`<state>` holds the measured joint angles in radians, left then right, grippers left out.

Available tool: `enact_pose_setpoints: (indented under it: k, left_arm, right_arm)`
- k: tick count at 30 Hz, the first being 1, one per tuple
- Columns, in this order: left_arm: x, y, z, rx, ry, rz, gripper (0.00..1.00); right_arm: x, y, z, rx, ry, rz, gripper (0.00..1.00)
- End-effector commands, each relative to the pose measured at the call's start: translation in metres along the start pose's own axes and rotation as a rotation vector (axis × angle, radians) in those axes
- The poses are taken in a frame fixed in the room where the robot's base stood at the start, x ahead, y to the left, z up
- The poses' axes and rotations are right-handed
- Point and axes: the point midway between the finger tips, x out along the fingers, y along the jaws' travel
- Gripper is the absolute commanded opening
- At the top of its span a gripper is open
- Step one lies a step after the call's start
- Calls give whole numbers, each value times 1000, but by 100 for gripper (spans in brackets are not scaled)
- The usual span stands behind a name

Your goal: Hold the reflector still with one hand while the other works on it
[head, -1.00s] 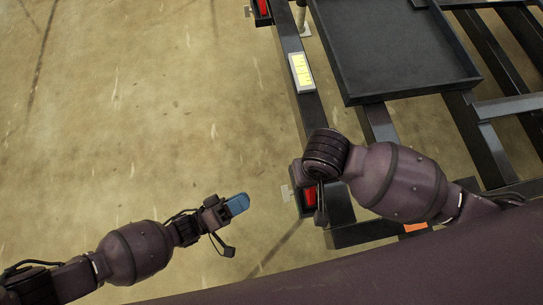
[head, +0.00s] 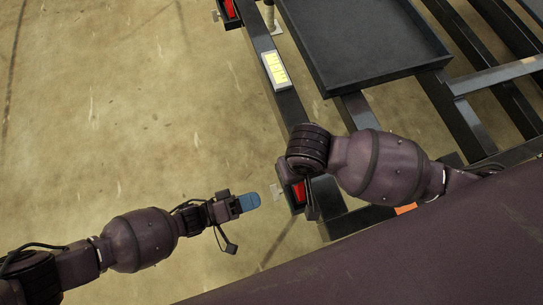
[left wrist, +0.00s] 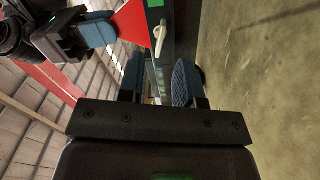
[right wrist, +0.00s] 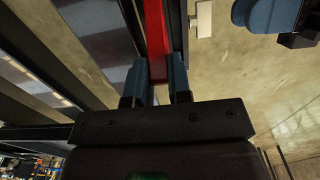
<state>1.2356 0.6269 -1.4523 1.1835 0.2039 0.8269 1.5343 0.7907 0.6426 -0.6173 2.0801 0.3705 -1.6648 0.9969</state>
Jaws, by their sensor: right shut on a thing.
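The red reflector (head: 299,192) sits at the near corner of the dark frame, partly hidden by my right arm. My right gripper is shut on it; in the right wrist view the red strip (right wrist: 155,35) runs between the blue fingers (right wrist: 161,82). The left wrist view shows the red face (left wrist: 132,22) with the right gripper's blue finger (left wrist: 97,32) against it. A small pale tab (head: 278,190) sticks out beside the reflector, also in the left wrist view (left wrist: 159,36). My left gripper (head: 250,201) is open and empty, left of the tab, its fingers (left wrist: 158,82) apart.
A black tray (head: 360,45) lies on the dark frame (head: 289,107). A yellow-marked plate (head: 275,69) is on the frame's left rail. Another red reflector (head: 230,8) is at the far corner. Open floor (head: 110,110) lies to the left.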

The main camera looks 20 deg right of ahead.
Motion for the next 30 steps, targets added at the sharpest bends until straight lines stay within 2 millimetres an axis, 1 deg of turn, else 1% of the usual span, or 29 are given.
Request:
enact_pose_setpoints:
  k: [1, 3, 9, 15, 23, 28, 29, 30]
  left_arm:
    - [10, 0, 0, 0, 0, 1, 32]
    - [21, 0, 0, 0, 0, 0, 32]
    - [45, -1, 0, 0, -1, -1, 32]
    - [54, 0, 0, 0, 0, -1, 32]
    - [55, 0, 0, 0, 0, -1, 32]
    - [54, 0, 0, 0, 0, -1, 6]
    - [54, 0, 0, 0, 0, -1, 1]
    - [54, 0, 0, 0, 0, -1, 0]
  right_arm:
    - [0, 0, 0, 0, 0, 0, 0]
    - [0, 0, 0, 0, 0, 0, 0]
    - [0, 0, 0, 0, 0, 0, 0]
    - [0, 0, 0, 0, 0, 0, 0]
    - [0, 0, 0, 0, 1, 0, 0]
    - [0, 0, 0, 0, 0, 0, 0]
    - [0, 0, 0, 0, 0, 0, 0]
    - [0, 0, 0, 0, 0, 0, 0]
